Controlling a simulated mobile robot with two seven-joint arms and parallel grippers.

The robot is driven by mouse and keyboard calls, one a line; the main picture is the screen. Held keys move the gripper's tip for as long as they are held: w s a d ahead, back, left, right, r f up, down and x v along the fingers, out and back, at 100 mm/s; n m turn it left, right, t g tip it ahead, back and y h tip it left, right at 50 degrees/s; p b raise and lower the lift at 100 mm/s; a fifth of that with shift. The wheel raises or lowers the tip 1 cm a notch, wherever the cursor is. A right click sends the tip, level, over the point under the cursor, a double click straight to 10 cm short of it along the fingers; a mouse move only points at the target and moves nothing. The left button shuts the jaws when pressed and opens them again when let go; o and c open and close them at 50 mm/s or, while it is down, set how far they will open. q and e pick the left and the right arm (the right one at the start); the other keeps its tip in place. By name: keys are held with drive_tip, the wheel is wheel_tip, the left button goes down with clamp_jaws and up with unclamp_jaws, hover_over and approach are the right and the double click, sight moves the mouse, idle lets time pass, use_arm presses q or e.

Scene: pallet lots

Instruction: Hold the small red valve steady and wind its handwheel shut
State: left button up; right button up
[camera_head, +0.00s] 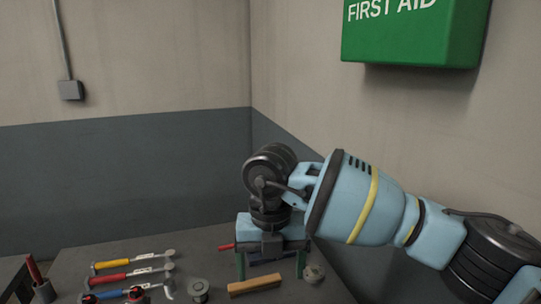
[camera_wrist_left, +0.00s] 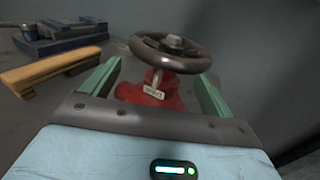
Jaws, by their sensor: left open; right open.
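The red valve (camera_wrist_left: 150,95) shows in the left wrist view, with a dark handwheel (camera_wrist_left: 172,52) on top and a small pale tag. My left gripper (camera_wrist_left: 160,75) has its green fingers apart on either side of the valve body; I cannot tell whether they touch it. The body's lower part is hidden behind the gripper's front edge. My right gripper (camera_head: 270,266) is open above the bench in the head view, green fingers pointing down. I cannot make out the red valve or my left gripper in the head view.
On the grey bench (camera_head: 215,255) lie several hammers (camera_head: 132,260), a wooden block (camera_head: 254,285) and round grey metal parts (camera_head: 199,288). The wooden block (camera_wrist_left: 50,68) and a blue device (camera_wrist_left: 60,38) lie left of the valve. A green first-aid box (camera_head: 410,35) hangs on the wall.

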use_arm(q)
drive_tip(key=v, duration=1)
drive_tip(key=shift+s+a, duration=0.2)
drive_tip(key=shift+a, duration=0.1)
